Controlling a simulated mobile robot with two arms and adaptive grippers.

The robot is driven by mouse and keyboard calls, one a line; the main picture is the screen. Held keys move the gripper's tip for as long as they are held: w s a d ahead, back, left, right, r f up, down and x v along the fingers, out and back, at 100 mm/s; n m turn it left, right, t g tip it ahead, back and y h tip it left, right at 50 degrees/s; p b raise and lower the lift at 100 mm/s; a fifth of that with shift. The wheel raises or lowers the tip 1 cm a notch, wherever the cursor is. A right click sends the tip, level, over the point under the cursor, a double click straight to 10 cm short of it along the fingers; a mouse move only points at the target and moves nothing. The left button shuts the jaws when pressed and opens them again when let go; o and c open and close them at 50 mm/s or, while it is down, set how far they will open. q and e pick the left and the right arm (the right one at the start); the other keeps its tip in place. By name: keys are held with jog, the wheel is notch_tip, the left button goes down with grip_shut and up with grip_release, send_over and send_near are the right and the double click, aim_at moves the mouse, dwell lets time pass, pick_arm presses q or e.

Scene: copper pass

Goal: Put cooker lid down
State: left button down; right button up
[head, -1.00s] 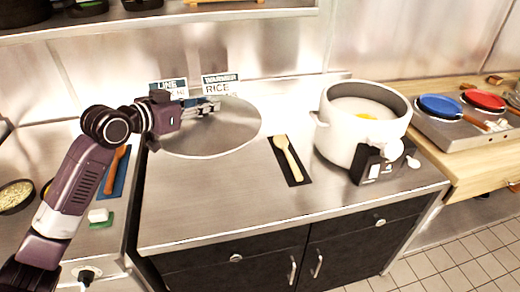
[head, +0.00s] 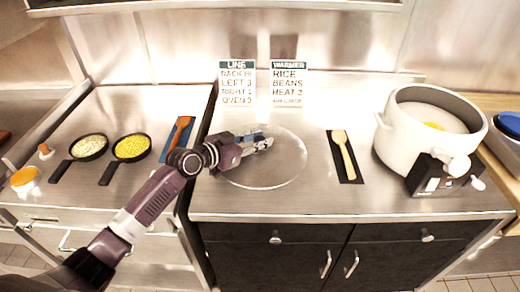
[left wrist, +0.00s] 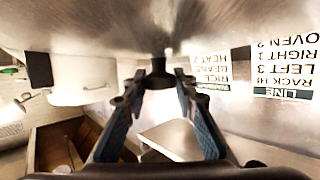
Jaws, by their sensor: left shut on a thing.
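The cooker lid (head: 285,172) is a clear round disc over the steel counter, left of the cooker in the head view. My left gripper (head: 262,143) is shut on its dark knob, which also shows between the fingers in the left wrist view (left wrist: 158,72). The lid looks flat and at or just above the counter; I cannot tell if it touches. The white cooker (head: 405,150) stands open at the right, with white contents and something yellow inside. My right gripper is not in view.
A wooden spoon (head: 344,158) lies on a dark mat right of the lid. Two sign cards (head: 290,85) stand behind it. Two pans (head: 131,147) and an orange-handled utensil (head: 180,132) lie on the left counter. The counter's front strip is clear.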

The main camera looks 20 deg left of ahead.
pick_arm(q)
jog(key=shift+f, duration=2.1)
jog(key=shift+f+b, duration=0.15)
jog(key=shift+b, duration=0.2)
jog(key=c, duration=1.6)
grip_release()
